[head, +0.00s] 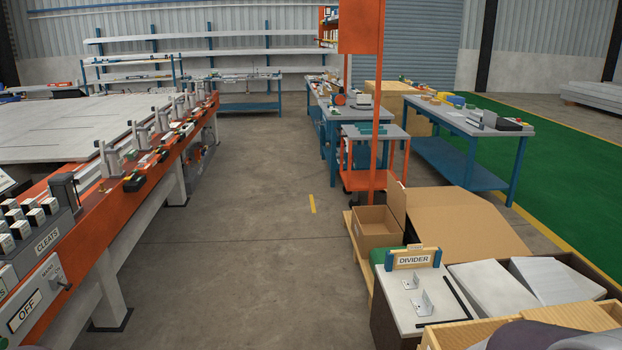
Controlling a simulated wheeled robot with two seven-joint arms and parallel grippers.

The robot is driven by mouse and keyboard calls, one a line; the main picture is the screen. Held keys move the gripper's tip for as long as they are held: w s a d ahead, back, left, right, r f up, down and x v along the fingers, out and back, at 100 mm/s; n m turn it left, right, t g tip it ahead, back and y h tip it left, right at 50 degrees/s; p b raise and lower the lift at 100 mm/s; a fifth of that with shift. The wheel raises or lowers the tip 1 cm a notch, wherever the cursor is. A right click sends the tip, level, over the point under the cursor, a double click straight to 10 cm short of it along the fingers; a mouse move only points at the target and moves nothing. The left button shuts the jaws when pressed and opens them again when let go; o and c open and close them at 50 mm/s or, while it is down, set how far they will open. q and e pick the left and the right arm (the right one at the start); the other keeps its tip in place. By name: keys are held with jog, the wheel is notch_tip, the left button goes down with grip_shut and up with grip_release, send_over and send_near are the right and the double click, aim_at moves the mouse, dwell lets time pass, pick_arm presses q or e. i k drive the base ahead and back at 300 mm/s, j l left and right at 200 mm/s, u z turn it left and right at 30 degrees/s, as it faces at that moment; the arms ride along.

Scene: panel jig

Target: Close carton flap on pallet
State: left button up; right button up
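An open brown carton (376,240) stands on a wooden pallet (362,264) right of the middle in the head view. One cardboard flap (397,204) stands upright along the carton's right side. A broad tan cardboard sheet (462,222) slopes or lies to the right of that flap; I cannot tell if it is another flap or a separate box top. The visible inside of the carton looks empty. Neither of my grippers is in view.
A white-topped stand with a DIVIDER sign (413,260) and small metal brackets is in front of the carton. An orange post (379,120) rises behind it. A long orange-edged bench (120,205) runs along the left. The grey floor (250,230) between is clear.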

aim_at(397, 197)
jog(key=i, duration=3.95)
jog(key=i+z, duration=0.1)
jog(key=i, duration=0.45)
jog(key=i+z, duration=0.1)
jog(key=i, duration=0.5)
jog(key=i+j, duration=0.15)
jog(key=i, duration=0.4)
jog(key=i+j+z, duration=0.15)
jog(key=i, duration=0.4)
jog(key=i+l+z, duration=0.1)
jog(key=i+z, duration=0.15)
jog(key=z, duration=0.15)
jog(key=i+z, duration=0.4)
jog(key=i+j+z, duration=0.1)
jog(key=z, duration=0.3)
jog(key=i+j+z, duration=0.2)
jog(key=z, duration=0.2)
jog(key=i, duration=0.1)
